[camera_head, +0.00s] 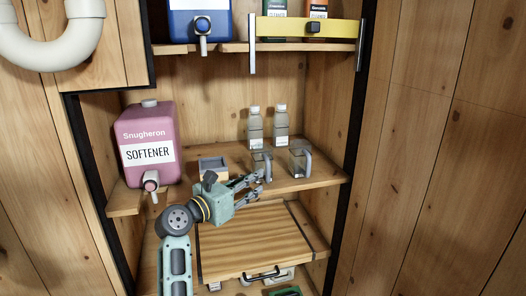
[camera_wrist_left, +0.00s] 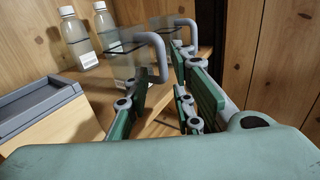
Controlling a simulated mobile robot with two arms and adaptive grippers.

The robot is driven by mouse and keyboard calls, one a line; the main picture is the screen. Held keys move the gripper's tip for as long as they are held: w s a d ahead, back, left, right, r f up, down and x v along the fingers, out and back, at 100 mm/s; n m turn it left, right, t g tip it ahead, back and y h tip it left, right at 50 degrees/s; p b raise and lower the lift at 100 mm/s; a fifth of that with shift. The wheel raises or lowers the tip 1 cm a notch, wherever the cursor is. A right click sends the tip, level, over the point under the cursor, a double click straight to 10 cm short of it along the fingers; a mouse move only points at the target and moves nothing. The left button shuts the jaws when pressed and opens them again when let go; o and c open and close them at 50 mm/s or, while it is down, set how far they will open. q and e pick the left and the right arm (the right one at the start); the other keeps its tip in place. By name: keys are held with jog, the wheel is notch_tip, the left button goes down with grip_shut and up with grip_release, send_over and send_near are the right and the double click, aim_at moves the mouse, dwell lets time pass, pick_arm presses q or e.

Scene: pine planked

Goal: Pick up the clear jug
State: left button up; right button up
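Two clear jugs with grey handles stand on the middle shelf, the left jug (camera_head: 258,164) and the right jug (camera_head: 298,163). My left gripper (camera_head: 257,184) is open and empty at the shelf's front, just in front of and below the left jug. In the left wrist view the open fingers (camera_wrist_left: 160,78) point towards the nearer jug (camera_wrist_left: 122,62). Its handle appears between the fingertips, with no visible contact. The other jug (camera_wrist_left: 166,25) is behind, partly hidden by a finger. My right gripper is not in view.
Two clear bottles (camera_head: 267,127) stand behind the jugs. A wooden box with a grey top (camera_head: 212,165) and a pink softener container (camera_head: 148,143) stand left. A wooden board (camera_head: 250,243) lies below the middle shelf (camera_head: 322,181). A yellow bar (camera_head: 285,27) crosses the shelf above.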

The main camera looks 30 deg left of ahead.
aim_at(268, 166)
pick_arm(q)
jog(key=w, duration=0.2)
jog(key=w+p, duration=0.1)
jog(key=w, duration=0.1)
jog(key=w+d+p, duration=0.1)
jog(key=w, duration=0.2)
jog(key=shift+r, duration=0.35)
jog(key=shift+w+f, duration=0.1)
jog(key=shift+w, duration=0.35)
grip_shut()
